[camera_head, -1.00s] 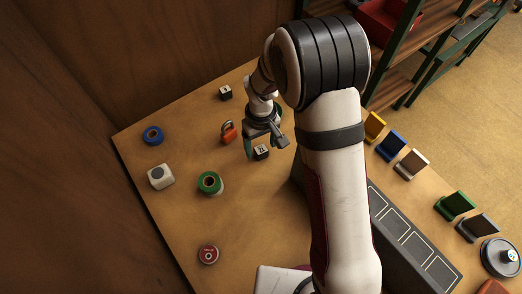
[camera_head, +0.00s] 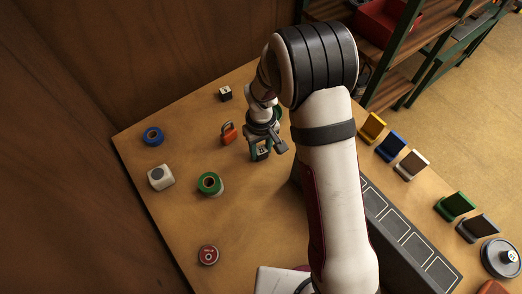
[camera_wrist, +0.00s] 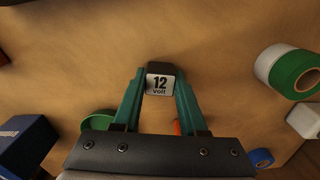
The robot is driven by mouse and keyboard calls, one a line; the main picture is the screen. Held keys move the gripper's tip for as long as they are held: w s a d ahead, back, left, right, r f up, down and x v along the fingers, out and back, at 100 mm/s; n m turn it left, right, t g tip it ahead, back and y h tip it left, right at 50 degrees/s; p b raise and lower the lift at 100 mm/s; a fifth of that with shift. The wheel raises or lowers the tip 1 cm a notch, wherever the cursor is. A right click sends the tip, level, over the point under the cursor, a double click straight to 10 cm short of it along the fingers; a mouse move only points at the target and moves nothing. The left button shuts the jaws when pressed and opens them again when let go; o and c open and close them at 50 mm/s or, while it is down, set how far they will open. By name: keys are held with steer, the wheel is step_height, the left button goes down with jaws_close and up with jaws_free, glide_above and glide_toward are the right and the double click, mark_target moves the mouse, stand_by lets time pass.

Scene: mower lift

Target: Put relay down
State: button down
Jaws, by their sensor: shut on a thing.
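The relay (camera_wrist: 160,83) is a small dark block with a white face reading "12 VOLT", seen in the wrist view. My gripper (camera_wrist: 160,74) has its two teal fingers on either side of the relay and is shut on it. In the head view my gripper (camera_head: 262,153) points down at the table, left of my arm, with the relay low between its fingers. The fingers partly hide the relay there. I cannot tell whether its underside touches the table.
An orange padlock (camera_head: 228,133) stands close left of my gripper, and a small dark cube (camera_head: 225,93) farther back. Green tape (camera_head: 205,176), a white box (camera_head: 161,178), blue tape (camera_head: 147,135) and a red tin (camera_head: 208,246) lie leftward.

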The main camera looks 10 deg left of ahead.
mark_target(261, 149)
step_height(261, 149, up, 10)
steer(key=shift+r, duration=0.1)
steer(key=w+m, duration=0.7)
steer(key=w, duration=0.7)
step_height(261, 149, down, 9)
steer(key=shift+r, duration=0.1)
